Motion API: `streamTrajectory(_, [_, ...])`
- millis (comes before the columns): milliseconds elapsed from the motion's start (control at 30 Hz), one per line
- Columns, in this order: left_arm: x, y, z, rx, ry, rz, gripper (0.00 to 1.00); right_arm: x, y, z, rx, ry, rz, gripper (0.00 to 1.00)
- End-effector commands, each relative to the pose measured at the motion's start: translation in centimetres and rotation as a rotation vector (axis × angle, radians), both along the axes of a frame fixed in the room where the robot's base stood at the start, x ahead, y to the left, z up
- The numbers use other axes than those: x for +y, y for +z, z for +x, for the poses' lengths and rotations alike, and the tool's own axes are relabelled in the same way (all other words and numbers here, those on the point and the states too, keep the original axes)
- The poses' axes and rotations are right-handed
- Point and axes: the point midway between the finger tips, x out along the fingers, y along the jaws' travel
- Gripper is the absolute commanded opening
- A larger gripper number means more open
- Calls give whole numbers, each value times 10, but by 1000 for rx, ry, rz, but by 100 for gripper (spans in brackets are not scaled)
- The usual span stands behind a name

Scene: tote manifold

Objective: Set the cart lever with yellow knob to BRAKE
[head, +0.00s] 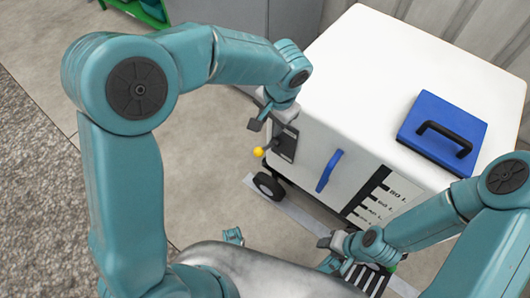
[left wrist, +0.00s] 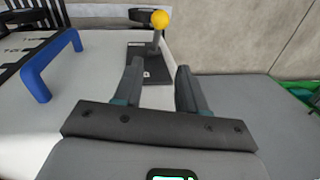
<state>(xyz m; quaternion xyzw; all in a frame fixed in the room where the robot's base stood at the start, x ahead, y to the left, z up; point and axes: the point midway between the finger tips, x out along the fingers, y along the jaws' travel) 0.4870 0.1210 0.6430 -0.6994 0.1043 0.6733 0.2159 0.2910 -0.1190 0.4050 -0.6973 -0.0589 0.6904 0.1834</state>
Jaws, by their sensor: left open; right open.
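The white cart (head: 330,70) stands at the right of the head view. Its lever has a yellow knob (head: 258,152) and sticks out to the left from a dark plate (head: 288,146) on the cart's side. My left gripper (head: 268,118) is open and empty, just above the lever and apart from the knob. In the left wrist view the knob (left wrist: 159,19) shows beyond the two open fingers (left wrist: 158,75), with the dark plate below it. Markings on the plate are too small to read. My right gripper (head: 326,252) is open, low in front of the cart.
A blue handle (head: 329,171) and a marked gauge label (head: 385,200) are on the cart's front. A blue lid (head: 445,125) with a black handle is on top. A black wheel (head: 268,186) is below the lever. Floor (head: 205,170) left of the cart is clear.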

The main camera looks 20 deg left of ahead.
Motion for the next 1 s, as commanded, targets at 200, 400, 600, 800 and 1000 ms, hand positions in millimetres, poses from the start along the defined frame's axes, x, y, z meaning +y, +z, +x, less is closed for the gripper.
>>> streamTrajectory(200, [5,-55,-5,7,1,-1,41,0,-21,0,1,-1,0,43])
streamTrajectory(400, [11,-102,-3,7,0,-2,41,-2,-37,2,-4,-10,-2,43])
streamTrajectory(600, [15,-135,1,5,-1,-3,41,-5,-47,5,-7,-20,-4,43])
streamTrajectory(800, [18,-147,4,4,-3,-2,41,-6,-50,6,-10,-25,-4,43])
streamTrajectory(1000, [19,-148,6,4,-3,-2,41,-6,-50,6,-11,-25,-4,43])
